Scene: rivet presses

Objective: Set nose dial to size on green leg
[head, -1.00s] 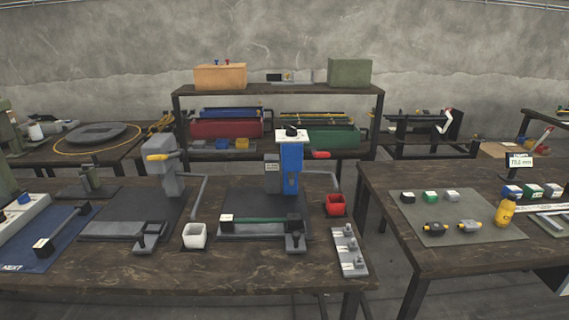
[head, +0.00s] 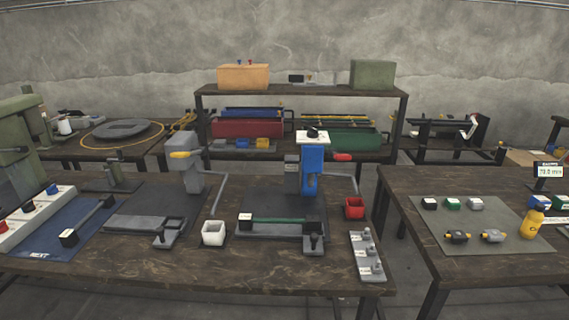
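The blue press (head: 312,172) stands on the middle bench with a red-tipped lever at its right. On its top is a white plate (head: 313,137) with a black dial knob, likely the nose dial; its setting is too small to read. A leg with a green bar (head: 278,221) lies across the press base in front of the blue column, with a white tag at its left end. Neither of my grippers is in view.
A grey press (head: 190,172) stands left of the blue one. The right bench (head: 450,270) holds a mat with small parts and a yellow bottle (head: 534,222).

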